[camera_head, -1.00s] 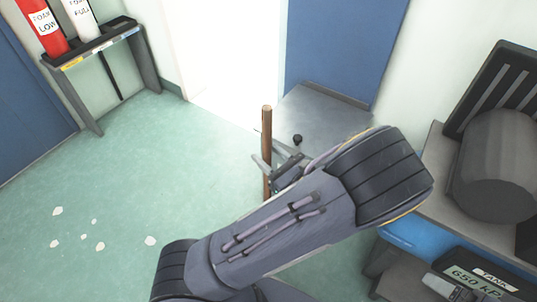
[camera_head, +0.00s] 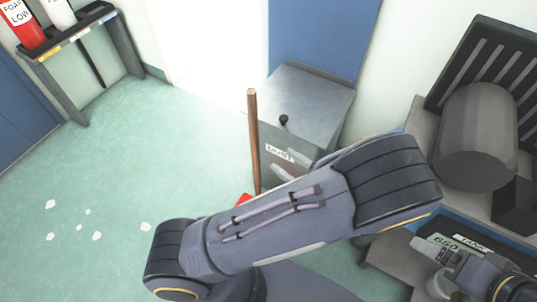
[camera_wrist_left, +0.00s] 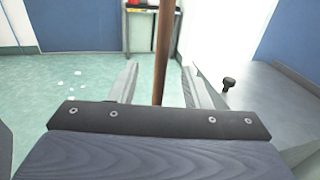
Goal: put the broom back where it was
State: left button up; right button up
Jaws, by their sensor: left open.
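The broom stands close to upright, its brown handle (camera_head: 254,140) beside the grey bin. A bit of its red head (camera_head: 243,199) shows near the floor; the rest is hidden behind my left arm. My left gripper (camera_head: 282,172) shows only partly past my arm, right of the handle and apart from it in the head view. In the left wrist view my left gripper (camera_wrist_left: 164,84) has its fingers spread and holds nothing. The handle (camera_wrist_left: 163,50) appears between the fingers, apart from both. My right gripper cannot be made out clearly among the parts at the lower right.
The grey bin (camera_head: 310,105) with a black knob stands against the wall beside the handle. A bench (camera_head: 425,135) with a grey cylinder (camera_head: 478,135) is at the right. A rack (camera_head: 70,38) with bottles is at the upper left. The green floor at left is open, with white flecks.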

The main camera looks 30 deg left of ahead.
pick_arm(q)
jog(key=s+a+r+n+g+h, duration=0.2)
jog(key=s+a+n+g+h, duration=0.6)
jog(key=n+h, duration=0.4)
jog(key=s+d+r+n+t+h, duration=0.1)
jog(key=s+r+n+t+h, duration=0.4)
jog(key=r+n+t+h, duration=0.3)
jog(key=shift+r+n+t+h, duration=0.25)
jog(key=shift+n+t+h, duration=0.2)
jog(key=shift+n, duration=1.05)
